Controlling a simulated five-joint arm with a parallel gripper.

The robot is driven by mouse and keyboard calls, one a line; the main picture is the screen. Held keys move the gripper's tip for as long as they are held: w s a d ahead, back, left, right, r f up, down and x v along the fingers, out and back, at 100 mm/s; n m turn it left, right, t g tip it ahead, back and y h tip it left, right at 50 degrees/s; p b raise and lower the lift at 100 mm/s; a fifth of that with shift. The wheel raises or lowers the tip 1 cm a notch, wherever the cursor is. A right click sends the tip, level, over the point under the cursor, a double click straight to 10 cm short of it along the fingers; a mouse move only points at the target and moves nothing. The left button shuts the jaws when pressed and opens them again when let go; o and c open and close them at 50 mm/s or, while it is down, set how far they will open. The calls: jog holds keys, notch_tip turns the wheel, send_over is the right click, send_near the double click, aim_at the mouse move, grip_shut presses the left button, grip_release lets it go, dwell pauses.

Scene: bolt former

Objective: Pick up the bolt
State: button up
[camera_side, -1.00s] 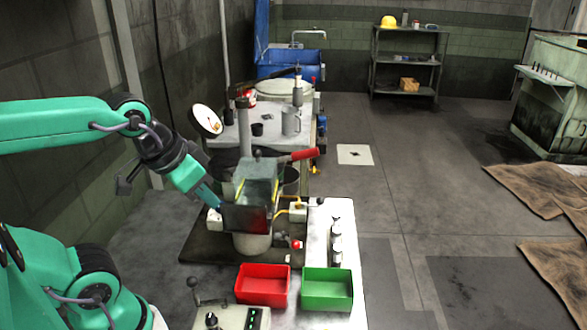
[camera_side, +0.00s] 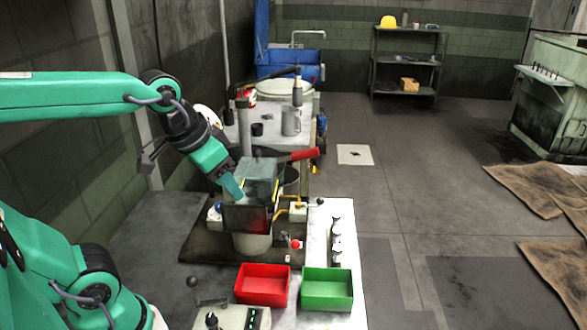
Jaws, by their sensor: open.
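My gripper (camera_side: 232,186) points down and to the right at the upper left of the bolt former (camera_side: 247,216). Its teal fingertips are at or just in front of the machine's clear guard, and I cannot tell whether they touch it. It is open, with nothing visible between the fingers. I cannot make out a bolt for certain. A dim red glow shows on the dark front of the machine.
A red bin (camera_side: 263,298) and a green bin (camera_side: 327,303) stand side by side in front of the machine. A control box (camera_side: 232,319) is at the front.

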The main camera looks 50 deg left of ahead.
jog(key=w+g, duration=0.1)
jog(key=w, duration=0.7)
jog(key=m+g, duration=0.2)
jog(key=g, duration=0.2)
send_over(336, 214)
jog(key=f, duration=1.3)
jog(key=shift+s+d+f, duration=0.2)
jog(key=shift+s+d, duration=0.05)
jog(key=shift+w+f, duration=0.25)
jog(key=shift+f, duration=1.45)
jog(key=shift+f, duration=0.1)
jog(key=shift+a+f, duration=0.15)
jog(key=shift+f, duration=2.4)
